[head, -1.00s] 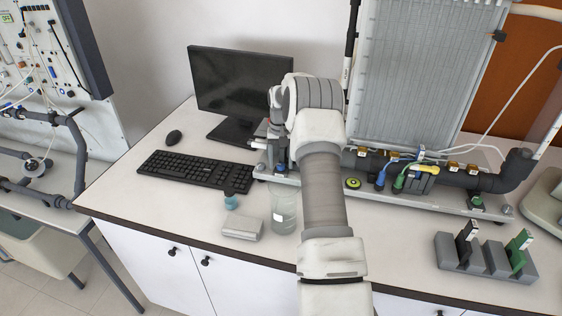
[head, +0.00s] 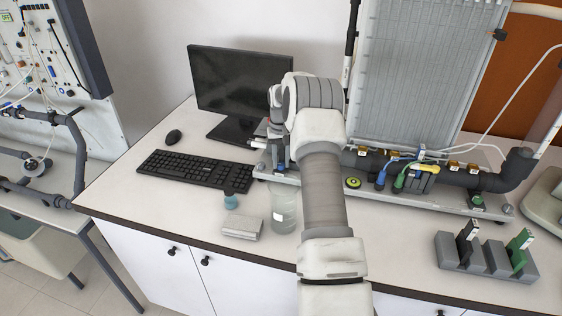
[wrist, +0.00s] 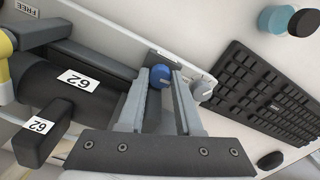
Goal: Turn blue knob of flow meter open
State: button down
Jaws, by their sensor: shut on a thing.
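The blue knob (wrist: 160,76) shows in the wrist view between the fingertips of my gripper (wrist: 161,80). The fingers are shut on the knob, one on each side of it. The flow meter's dark pipes carry white "62" labels (wrist: 79,80) and lie to the left in the wrist view. In the head view my arm covers most of the gripper and the flow meter's left end. The board (head: 405,75) with its vertical tubes stands behind the arm.
A black keyboard (head: 195,171), mouse (head: 174,136) and monitor (head: 240,85) are left of the arm. A glass beaker (head: 284,208), grey block (head: 241,229) and small blue-capped item (head: 230,200) stand near the front edge. A grey holder (head: 487,258) is at right.

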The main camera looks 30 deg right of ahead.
jog(key=c, duration=0.6)
grip_release()
jog(key=shift+d, duration=0.1)
